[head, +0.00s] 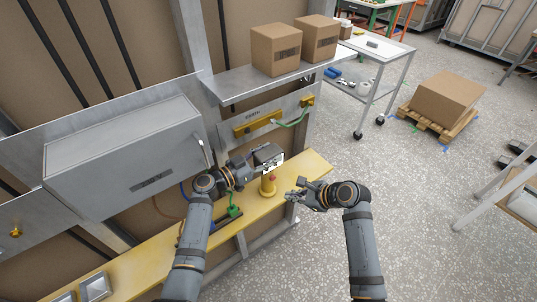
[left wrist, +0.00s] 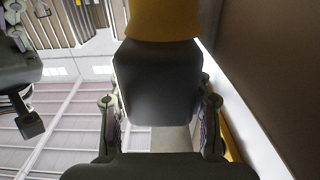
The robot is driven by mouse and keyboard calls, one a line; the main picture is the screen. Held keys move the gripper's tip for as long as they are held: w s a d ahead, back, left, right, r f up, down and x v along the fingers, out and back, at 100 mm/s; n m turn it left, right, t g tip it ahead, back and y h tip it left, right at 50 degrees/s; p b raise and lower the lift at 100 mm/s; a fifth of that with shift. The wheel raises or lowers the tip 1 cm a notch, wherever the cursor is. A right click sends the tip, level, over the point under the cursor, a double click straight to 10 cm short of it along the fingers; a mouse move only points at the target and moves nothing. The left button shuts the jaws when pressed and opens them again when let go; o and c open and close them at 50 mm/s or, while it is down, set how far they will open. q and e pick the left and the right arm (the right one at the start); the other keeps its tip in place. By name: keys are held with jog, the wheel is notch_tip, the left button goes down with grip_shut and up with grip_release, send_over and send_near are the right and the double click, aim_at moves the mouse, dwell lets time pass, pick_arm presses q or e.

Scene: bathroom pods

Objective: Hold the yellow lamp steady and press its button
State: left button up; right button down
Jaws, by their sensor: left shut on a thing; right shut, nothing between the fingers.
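The yellow lamp (head: 267,187) stands upright near the far end of the yellow shelf (head: 150,258), with a small reddish spot on its yellow part. A dark boxy part, which looks like the lamp's head, is above the yellow part. My left gripper (head: 254,168) is shut on this dark part from the left. In the left wrist view, the dark block (left wrist: 157,85) sits between the fingers, with a yellow part (left wrist: 165,18) at the top edge. My right gripper (head: 290,196) is shut and empty, just right of the lamp's yellow part and apart from it.
A grey cabinet (head: 125,155) is on the wall at left. A green object (head: 234,211) is on the shelf near my left arm. Two cardboard boxes (head: 275,50) stand on a metal ledge above. A white cart (head: 375,52) stands behind.

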pick_arm(q)
jog(key=o, duration=1.5)
jog(key=shift+o, duration=0.2)
